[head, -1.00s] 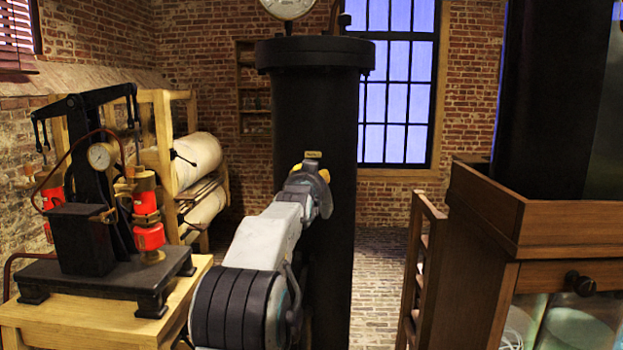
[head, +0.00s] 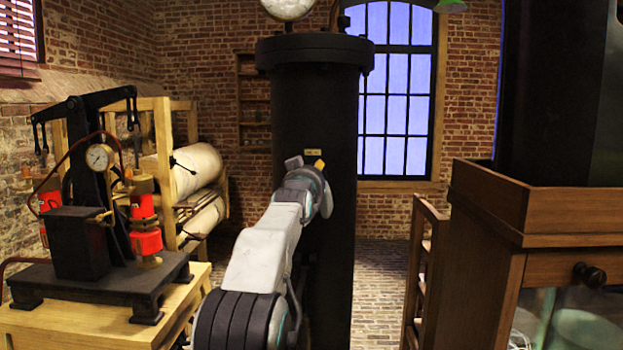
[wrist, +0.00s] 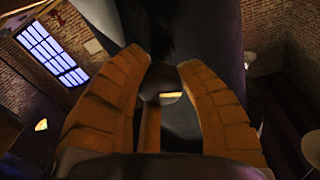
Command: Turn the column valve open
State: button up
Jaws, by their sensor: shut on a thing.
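The column (head: 315,110) is a tall black cylinder with a flanged top in the middle of the head view. A small yellowish plate (head: 312,152) is on its front. My gripper (head: 318,165) is against the column's front, just below that plate. In the wrist view my gripper (wrist: 162,65) has its orange fingers closed around a dark round valve knob (wrist: 158,84), with the dark column behind it. The knob is hidden behind my gripper in the head view. I cannot tell from these frames how far the valve is turned.
A black pump stand with a gauge (head: 99,157) and red cylinders (head: 146,240) stands on a wooden table (head: 90,325) at left. Rolls on a wooden rack (head: 165,150) are behind it. A wooden cabinet (head: 485,255) stands close on the right. Brick floor shows between.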

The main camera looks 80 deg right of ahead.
jog(key=shift+r+n, duration=0.1)
jog(key=shift+n, duration=0.3)
jog(key=o, duration=1.2)
jog(key=shift+a, duration=0.1)
jog(key=shift+w+a+f, duration=0.1)
jog(key=shift+a+f, duration=0.1)
jog(key=shift+a, duration=2.75)
jog(key=shift+w+a+f, duration=0.1)
jog(key=shift+a+f, duration=0.1)
jog(key=shift+a, duration=2.75)
